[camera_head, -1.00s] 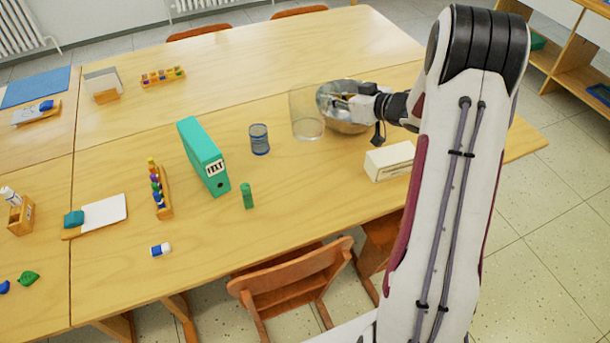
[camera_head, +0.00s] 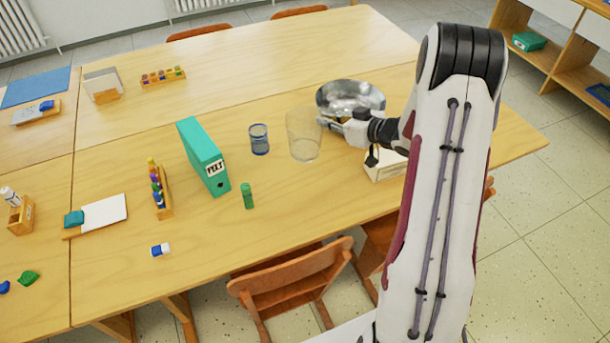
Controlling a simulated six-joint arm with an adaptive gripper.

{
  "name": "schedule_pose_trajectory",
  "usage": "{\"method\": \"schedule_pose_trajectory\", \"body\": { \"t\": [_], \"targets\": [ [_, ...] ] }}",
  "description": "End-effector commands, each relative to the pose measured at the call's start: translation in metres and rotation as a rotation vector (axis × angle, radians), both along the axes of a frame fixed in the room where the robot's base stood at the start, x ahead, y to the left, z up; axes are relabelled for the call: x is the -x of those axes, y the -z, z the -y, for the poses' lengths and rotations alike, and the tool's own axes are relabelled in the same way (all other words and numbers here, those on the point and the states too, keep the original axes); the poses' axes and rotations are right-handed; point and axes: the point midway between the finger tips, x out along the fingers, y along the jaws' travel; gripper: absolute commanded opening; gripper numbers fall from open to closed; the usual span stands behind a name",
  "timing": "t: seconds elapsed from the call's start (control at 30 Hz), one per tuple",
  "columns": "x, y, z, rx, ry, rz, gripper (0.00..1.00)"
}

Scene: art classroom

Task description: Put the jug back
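The jug (camera_head: 304,140) is a clear, see-through vessel, upright near the middle of the table, in front and to the left of a metal bowl. My gripper (camera_head: 328,121) reaches in from the right at the upper right side of the jug and appears shut on it. The fingertips are small and partly lost against the clear wall, so the exact grip is hard to see. I cannot tell whether the jug's base touches the table or hangs just above it.
The shiny metal bowl (camera_head: 351,94) stands behind my gripper. A blue-tinted glass (camera_head: 259,139) is left of the jug. A cream box (camera_head: 384,168) lies under my wrist. Table in front of the jug is clear.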

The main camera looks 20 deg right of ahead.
Motion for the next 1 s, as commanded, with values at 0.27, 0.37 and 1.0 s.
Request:
{"method": "schedule_pose_trajectory", "body": {
  "t": [0.27,0.37,1.0],
  "targets": [
    [0.000,-0.001,0.000,-0.001,0.000,0.002,0.00],
    [0.000,0.001,0.000,-0.001,0.000,0.001,0.00],
    [0.000,0.058,0.000,-0.002,0.001,0.000,0.00]
  ]
}}
